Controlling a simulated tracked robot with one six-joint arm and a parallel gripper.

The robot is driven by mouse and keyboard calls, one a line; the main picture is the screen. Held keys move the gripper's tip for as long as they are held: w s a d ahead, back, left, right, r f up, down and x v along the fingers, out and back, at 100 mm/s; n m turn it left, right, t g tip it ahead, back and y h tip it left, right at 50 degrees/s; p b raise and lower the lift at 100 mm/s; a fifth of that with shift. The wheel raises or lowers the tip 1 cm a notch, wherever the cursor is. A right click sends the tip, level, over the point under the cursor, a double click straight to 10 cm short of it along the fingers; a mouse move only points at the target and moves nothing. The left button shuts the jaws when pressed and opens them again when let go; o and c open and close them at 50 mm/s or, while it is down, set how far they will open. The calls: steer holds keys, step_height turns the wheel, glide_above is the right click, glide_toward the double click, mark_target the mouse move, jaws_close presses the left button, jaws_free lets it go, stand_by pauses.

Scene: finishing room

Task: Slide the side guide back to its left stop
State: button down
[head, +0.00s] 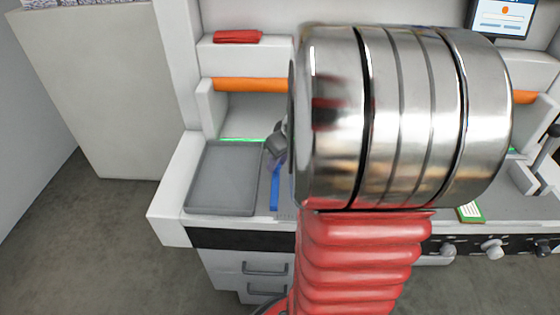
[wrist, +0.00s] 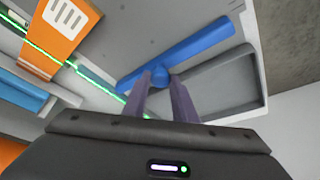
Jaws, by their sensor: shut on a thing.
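The side guide (head: 275,188) is a blue bar just right of a flat grey tray (head: 222,180) in the head view, partly hidden by my arm. In the wrist view the blue guide (wrist: 200,47) runs slantwise beside the grey tray (wrist: 215,85), with a round blue knob (wrist: 159,73) on it. My gripper (wrist: 160,84) has its two fingers closed at this knob. In the head view my gripper (head: 274,147) shows only in part, above the bar. No stop can be made out.
A green light strip (head: 243,139) runs behind the tray. Above are an orange bar (head: 250,85) and a red folded cloth (head: 238,37) on a ledge. A screen (head: 500,18) and a green card (head: 470,212) are to the right. My arm covers the middle.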

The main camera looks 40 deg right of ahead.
steer(key=shift+w+a, duration=0.15)
steer(key=shift+a, duration=0.1)
steer(key=c, duration=1.5)
jaws_free()
steer(key=shift+o, duration=0.2)
steer(key=shift+r, duration=0.15)
steer(key=v, duration=1.3)
steer(key=shift+r, duration=0.2)
